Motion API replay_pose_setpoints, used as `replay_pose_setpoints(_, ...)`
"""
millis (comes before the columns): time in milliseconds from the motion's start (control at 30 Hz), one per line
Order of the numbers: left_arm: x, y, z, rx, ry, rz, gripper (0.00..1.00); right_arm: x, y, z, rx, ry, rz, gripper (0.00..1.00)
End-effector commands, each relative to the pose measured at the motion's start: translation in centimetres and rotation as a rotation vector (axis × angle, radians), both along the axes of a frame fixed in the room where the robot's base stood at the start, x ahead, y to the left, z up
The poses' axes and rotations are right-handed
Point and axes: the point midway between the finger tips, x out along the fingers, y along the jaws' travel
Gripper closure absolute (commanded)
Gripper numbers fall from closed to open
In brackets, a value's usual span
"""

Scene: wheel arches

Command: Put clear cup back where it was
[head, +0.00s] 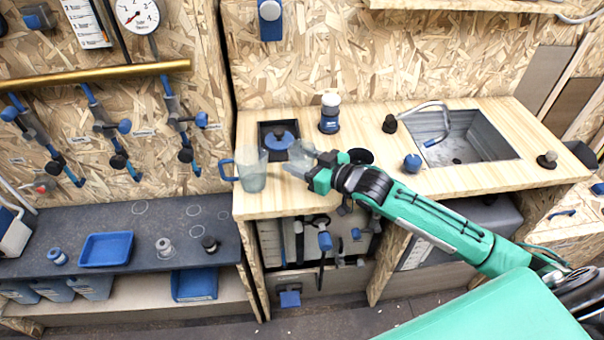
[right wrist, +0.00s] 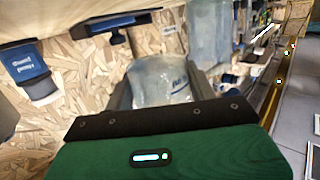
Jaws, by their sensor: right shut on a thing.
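The clear cup (head: 299,152) is at the left part of the wooden counter, partly hidden by my right gripper (head: 300,170). My right gripper is shut on it. I cannot tell whether the cup touches the counter. A clear jug (head: 252,172) with a blue handle stands just left of the cup, near the counter's left edge; it also shows in the right wrist view (right wrist: 208,35). My left gripper is not in view.
A black square tray (head: 266,128) with a blue-topped item is behind the jug. A sink (head: 462,140) is at the right. A lower dark bench (head: 130,220) with a blue tray (head: 106,249) lies to the left.

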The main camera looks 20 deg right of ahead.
Motion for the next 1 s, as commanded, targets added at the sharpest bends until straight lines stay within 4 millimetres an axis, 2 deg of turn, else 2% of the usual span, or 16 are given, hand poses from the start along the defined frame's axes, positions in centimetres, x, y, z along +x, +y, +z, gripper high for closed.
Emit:
replay_pose_setpoints(167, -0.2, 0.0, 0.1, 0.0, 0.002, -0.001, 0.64, 0.0, 0.0, -1.5, 0.0, 0.001, -0.001, 0.67)
replay_pose_setpoints(400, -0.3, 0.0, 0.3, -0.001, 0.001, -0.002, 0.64, 0.0, 0.0, -4.9, 0.0, 0.002, 0.0, 0.67)
replay_pose_setpoints(833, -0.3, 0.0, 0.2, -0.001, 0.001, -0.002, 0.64, 0.0, 0.0, -5.6, 0.0, 0.0, 0.0, 0.67)
replay_pose_setpoints(867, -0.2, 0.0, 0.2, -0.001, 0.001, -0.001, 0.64, 0.0, 0.0, -5.6, 0.0, 0.0, 0.0, 0.4)
replay_pose_setpoints(933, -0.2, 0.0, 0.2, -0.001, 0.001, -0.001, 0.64, 0.0, 0.0, -5.5, -0.001, -0.001, 0.0, 0.26)
replay_pose_setpoints(967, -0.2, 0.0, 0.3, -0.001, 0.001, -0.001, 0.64, 0.0, 0.0, -5.5, 0.0, 0.0, 0.0, 0.22)
replay_pose_setpoints(1000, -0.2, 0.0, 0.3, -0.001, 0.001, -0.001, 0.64, 0.0, 0.0, -5.5, 0.0, 0.0, 0.0, 0.22)
